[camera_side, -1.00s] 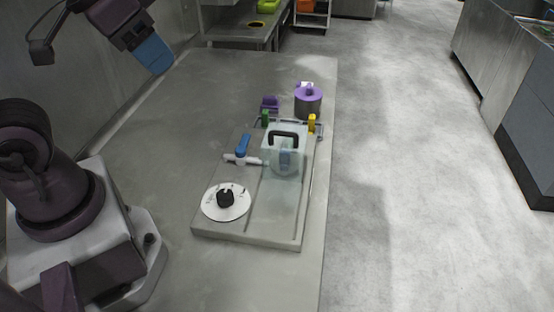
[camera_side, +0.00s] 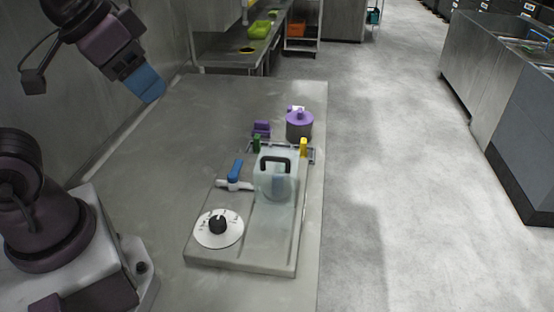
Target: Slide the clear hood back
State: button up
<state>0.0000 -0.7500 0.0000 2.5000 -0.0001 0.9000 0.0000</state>
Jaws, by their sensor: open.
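The clear hood (camera_side: 275,184) is a see-through box with a black handle (camera_side: 275,162) on it. It sits on the far part of a grey base board (camera_side: 240,259), over a pale track that runs toward the near edge. Something bluish shows dimly inside it. My gripper (camera_side: 150,92), with blue fingers, hangs above the table at upper left, well apart from the hood and holding nothing.
A blue-handled valve (camera_side: 235,173) stands left of the hood, and a white dial with a black knob (camera_side: 218,226) is at near left. Green (camera_side: 256,144) and yellow (camera_side: 303,147) pieces stand behind the hood, with a purple-lidded pot (camera_side: 299,125) beyond. The table's left side is clear.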

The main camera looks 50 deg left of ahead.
jog(key=shift+f, duration=0.15)
jog(key=shift+c, duration=0.8)
jog(key=m+g+h, duration=0.2)
jog(key=m+g, duration=0.5)
jog(key=m, duration=0.2)
send_over(278, 170)
jog(key=a+x, duration=0.1)
jog(key=x, duration=0.5)
jog(key=w+a+x, duration=0.1)
jog(key=x, duration=0.6)
jog(key=w+a+f+x, duration=0.1)
jog(key=x, duration=0.5)
jog(key=shift+w+a+f, duration=0.1)
jog(key=shift+a+f, duration=0.2)
jog(key=shift+a, duration=0.05)
jog(key=shift+c, duration=0.5)
grip_shut()
